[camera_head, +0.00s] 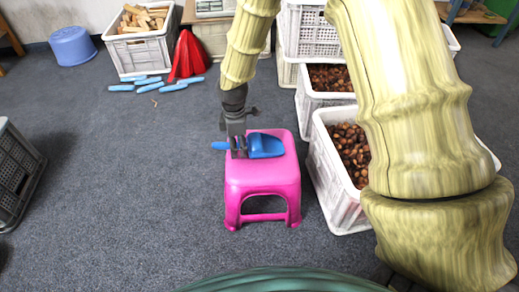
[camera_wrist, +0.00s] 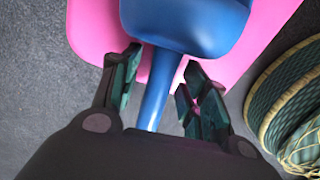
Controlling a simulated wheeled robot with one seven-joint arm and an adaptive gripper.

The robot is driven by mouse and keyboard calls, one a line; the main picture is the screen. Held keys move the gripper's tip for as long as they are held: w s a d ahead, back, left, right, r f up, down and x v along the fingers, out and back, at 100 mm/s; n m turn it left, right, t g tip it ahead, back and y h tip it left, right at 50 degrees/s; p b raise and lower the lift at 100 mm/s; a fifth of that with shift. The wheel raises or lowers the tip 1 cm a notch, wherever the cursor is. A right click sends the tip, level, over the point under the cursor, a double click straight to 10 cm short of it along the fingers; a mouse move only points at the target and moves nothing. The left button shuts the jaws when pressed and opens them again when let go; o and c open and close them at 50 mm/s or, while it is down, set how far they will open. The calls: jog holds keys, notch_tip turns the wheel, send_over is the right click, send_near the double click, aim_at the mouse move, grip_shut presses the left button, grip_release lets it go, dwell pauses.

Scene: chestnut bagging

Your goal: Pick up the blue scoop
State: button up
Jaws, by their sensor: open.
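The blue scoop (camera_head: 265,146) lies on top of the pink stool (camera_head: 262,186), its bowl to the right and its handle pointing left in the head view. My gripper (camera_head: 238,152) is at the handle, just left of the bowl. In the wrist view the scoop's bowl (camera_wrist: 190,22) is at the top over the pink stool (camera_wrist: 88,30), and the blue handle runs down between the two fingers of my gripper (camera_wrist: 158,84). The fingers are open, with gaps showing on both sides of the handle. The handle's lower end is hidden behind the gripper body.
White crates of chestnuts (camera_head: 340,205) stand close right of the stool. A dark crate (camera_head: 15,178) is at the left edge. A blue basin (camera_head: 72,46), a crate of wood (camera_head: 140,52) and a red object (camera_head: 188,57) are at the back. Grey floor left of the stool is clear.

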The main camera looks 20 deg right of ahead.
grip_shut()
jog(key=shift+r, duration=0.15)
jog(key=shift+r+p, duration=0.55)
jog(key=shift+p, duration=0.05)
notch_tip(320, 180, up, 3)
jog(key=shift+r+p, duration=0.1)
jog(key=shift+p, duration=1.15)
jog(key=s+a+p, duration=0.5)
jog(key=s+a, duration=0.4)
jog(key=s, duration=0.4)
jog(key=shift+r+p, duration=0.25)
jog(key=shift+p, duration=0.15)
